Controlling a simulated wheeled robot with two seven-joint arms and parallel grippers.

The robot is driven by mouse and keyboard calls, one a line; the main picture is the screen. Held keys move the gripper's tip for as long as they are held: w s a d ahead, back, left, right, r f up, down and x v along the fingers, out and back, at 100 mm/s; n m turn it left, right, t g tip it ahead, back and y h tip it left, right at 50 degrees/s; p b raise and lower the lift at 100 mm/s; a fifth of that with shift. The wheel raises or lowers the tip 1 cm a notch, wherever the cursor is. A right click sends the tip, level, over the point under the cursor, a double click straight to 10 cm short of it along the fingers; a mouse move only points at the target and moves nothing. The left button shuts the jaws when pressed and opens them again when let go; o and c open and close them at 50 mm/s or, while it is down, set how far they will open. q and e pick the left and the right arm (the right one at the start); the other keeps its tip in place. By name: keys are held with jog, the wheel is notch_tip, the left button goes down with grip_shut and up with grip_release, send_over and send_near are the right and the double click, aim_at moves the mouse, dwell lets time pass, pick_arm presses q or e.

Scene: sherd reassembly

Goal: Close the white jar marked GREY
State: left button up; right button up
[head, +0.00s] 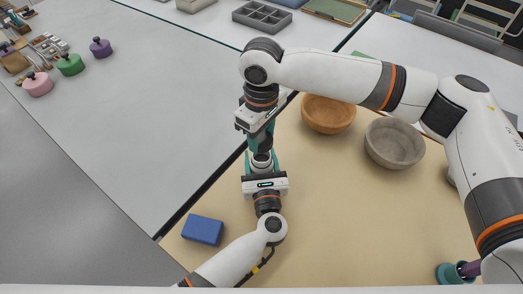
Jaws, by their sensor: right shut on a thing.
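A small white jar (262,166) stands upright near the middle of the mat, between the two teal fingers of my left gripper (261,164). Whether those fingers press on it I cannot tell, and its marking is not readable. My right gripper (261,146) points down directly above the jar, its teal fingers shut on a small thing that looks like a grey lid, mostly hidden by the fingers. The lid is at or just over the jar's mouth; I cannot tell whether they touch.
A blue block (203,229) lies on the beige mat (340,215) at left. An orange bowl (328,114) and a grey bowl (394,143) stand at right. Pink (37,84), green (70,64) and purple (101,48) knobbed things stand on the far-left table. The mat's centre right is clear.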

aim_at(262, 168)
jog(key=shift+f, duration=1.5)
jog(key=shift+f, duration=0.15)
jog(key=shift+f, duration=0.75)
jog(key=shift+f, duration=0.6)
